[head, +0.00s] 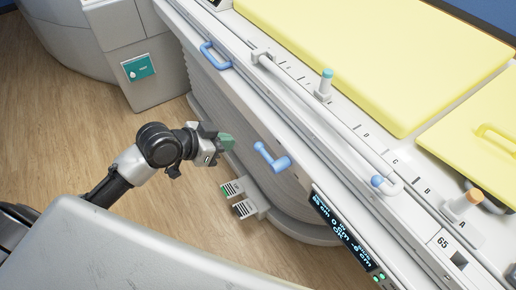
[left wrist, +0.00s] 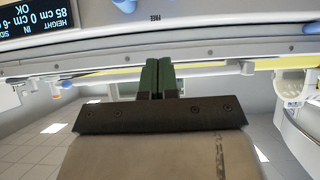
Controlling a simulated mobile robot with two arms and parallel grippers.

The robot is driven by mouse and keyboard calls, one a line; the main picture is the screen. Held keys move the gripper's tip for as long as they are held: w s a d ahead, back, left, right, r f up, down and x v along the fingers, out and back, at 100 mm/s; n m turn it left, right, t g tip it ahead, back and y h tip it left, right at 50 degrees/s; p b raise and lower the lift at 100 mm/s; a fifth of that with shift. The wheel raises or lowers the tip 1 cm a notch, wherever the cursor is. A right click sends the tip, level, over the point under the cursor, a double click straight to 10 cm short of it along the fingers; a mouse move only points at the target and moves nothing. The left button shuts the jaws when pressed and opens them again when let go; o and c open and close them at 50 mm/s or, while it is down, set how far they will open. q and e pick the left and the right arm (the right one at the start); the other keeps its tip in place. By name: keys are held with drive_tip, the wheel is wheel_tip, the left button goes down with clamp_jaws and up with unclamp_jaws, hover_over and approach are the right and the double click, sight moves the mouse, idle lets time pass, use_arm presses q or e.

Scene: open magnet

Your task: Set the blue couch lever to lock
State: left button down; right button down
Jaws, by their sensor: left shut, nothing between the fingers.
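The blue couch lever (head: 272,157) sticks out from the side of the couch, left of the display. It is bent, with a rounded knob at its free left end. My left gripper (head: 226,141) is shut and empty, with its green fingertips pointing at the couch side. In the head view it is left of the lever's knob and apart from it. In the left wrist view the green fingers (left wrist: 158,78) are pressed together, and a blue part, probably the lever (left wrist: 125,4), is cut off by the top edge. My right gripper is not in view.
A display (head: 342,232) reading "OK" is on the couch side. A blue handle (head: 215,55) is farther along it. A rail (head: 320,115) runs along the couch, beside yellow pads (head: 385,50). Foot pedals (head: 240,198) stand below. The wooden floor at left is clear.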

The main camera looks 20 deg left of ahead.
use_arm(q)
hover_over(257, 150)
drive_tip(key=s, duration=0.2)
wheel_tip(257, 150, down, 6)
drive_tip(key=shift+w+d+f, duration=0.1)
drive_tip(key=shift+d+f, duration=0.05)
drive_tip(key=shift+f, duration=0.4)
drive_tip(key=shift+d+f, duration=0.15)
drive_tip(key=shift+f, duration=0.4)
drive_tip(key=shift+w+f+b, duration=0.1)
drive_tip(key=shift+f+b, duration=0.2)
drive_tip(key=shift+f, duration=0.4)
